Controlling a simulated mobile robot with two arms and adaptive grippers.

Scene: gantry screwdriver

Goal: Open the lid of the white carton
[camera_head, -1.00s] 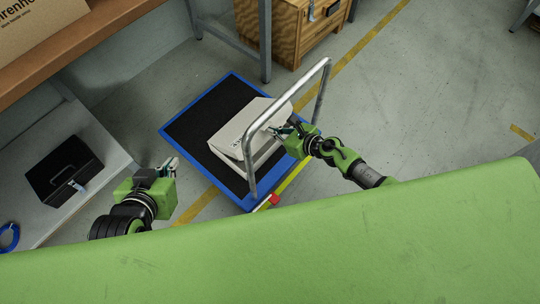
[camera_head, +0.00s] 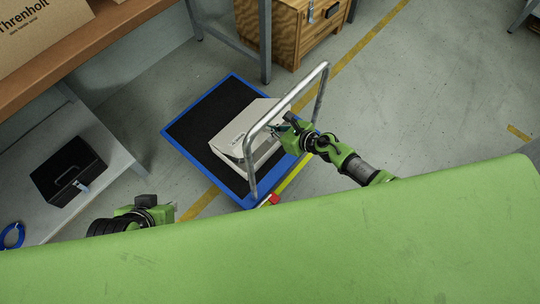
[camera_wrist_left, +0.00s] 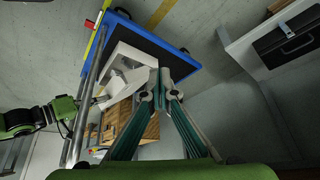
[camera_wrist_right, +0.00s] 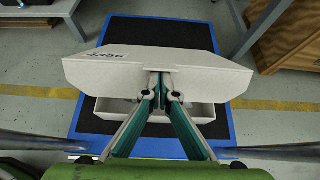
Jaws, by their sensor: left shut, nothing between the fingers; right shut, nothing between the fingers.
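The white carton (camera_head: 237,128) sits on the black mat of a blue-edged trolley, behind its metal handle. In the right wrist view its lid (camera_wrist_right: 100,72), with dark print, is partly raised, and a gap shows the carton's body (camera_wrist_right: 195,111) below. My right gripper (camera_wrist_right: 160,80) is shut and empty, with its fingertips at a notch in the lid's front edge; contact is unclear. It also shows beside the handle in the head view (camera_head: 280,128). My left gripper (camera_wrist_left: 160,78) is shut and empty, well away from the carton; its fingertips are hard to see in the head view.
The trolley's metal handle (camera_head: 322,88) arches between my body and the carton, close to my right gripper. A black cash box (camera_head: 68,172) stands on a grey shelf at the left. A wooden crate (camera_head: 292,30) stands behind. Open floor lies to the right.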

